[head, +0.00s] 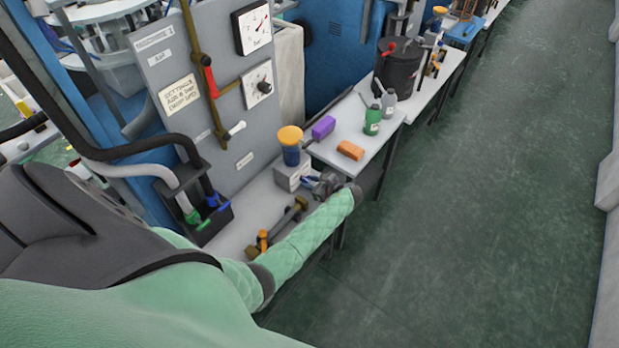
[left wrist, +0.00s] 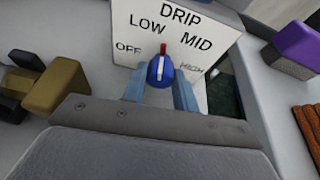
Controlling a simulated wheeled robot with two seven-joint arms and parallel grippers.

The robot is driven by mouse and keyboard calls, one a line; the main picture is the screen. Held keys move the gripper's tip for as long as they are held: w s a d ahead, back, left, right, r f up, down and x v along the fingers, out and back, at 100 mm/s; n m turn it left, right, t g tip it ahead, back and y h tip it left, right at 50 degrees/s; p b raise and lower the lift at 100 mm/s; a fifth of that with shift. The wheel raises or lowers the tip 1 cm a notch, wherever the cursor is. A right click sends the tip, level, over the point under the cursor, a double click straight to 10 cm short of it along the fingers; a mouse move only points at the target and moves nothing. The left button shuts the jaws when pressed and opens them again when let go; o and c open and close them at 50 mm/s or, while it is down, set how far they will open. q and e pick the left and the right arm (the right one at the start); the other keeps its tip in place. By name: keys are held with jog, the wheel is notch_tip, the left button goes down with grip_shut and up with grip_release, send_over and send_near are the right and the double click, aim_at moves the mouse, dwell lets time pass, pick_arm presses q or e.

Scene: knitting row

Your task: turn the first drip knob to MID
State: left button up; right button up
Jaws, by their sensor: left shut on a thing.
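The drip knob (left wrist: 160,72) is blue, with a white line and a red pointer. It sits on a white panel (left wrist: 120,20) lettered OFF, LOW, MID and HIGH under DRIP. The red pointer points up, between LOW and MID. My left gripper (left wrist: 158,82) is shut on the knob, one finger on each side. In the head view, my left gripper (head: 314,182) is at the side of a small pale box (head: 288,176) under an orange-topped blue oiler. The knob itself cannot be made out there. My right gripper is not in view.
A brass-coloured block (left wrist: 57,85) is close left of the gripper. The floor (head: 480,190) at right is clear.

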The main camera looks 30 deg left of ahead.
pick_arm(q)
jog(key=shift+r+m+g+p, duration=0.2)
jog(key=shift+m+g+p, duration=0.2)
jog(key=shift+m+p, duration=0.6)
jog(key=shift+p, duration=0.05)
jog(key=shift+w+f+m+g+y+p, duration=0.15)
jog(key=shift+m+g+y+p, duration=0.15)
jog(key=shift+m+g+p, duration=0.5)
jog(key=shift+d+f+m+g, duration=0.1)
jog(key=shift+m+g, duration=0.2)
jog(key=shift+m, duration=0.2)
jog(key=shift+f+m+g, duration=0.1)
jog(key=shift+m+g, duration=0.2)
jog(key=shift+m, duration=0.3)
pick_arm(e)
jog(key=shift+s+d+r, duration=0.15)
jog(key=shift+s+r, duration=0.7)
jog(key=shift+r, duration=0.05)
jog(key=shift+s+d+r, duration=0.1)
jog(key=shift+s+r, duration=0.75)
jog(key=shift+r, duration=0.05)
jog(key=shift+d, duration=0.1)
pick_arm(q)
jog(key=o, duration=1)
jog(key=shift+c, duration=0.2)
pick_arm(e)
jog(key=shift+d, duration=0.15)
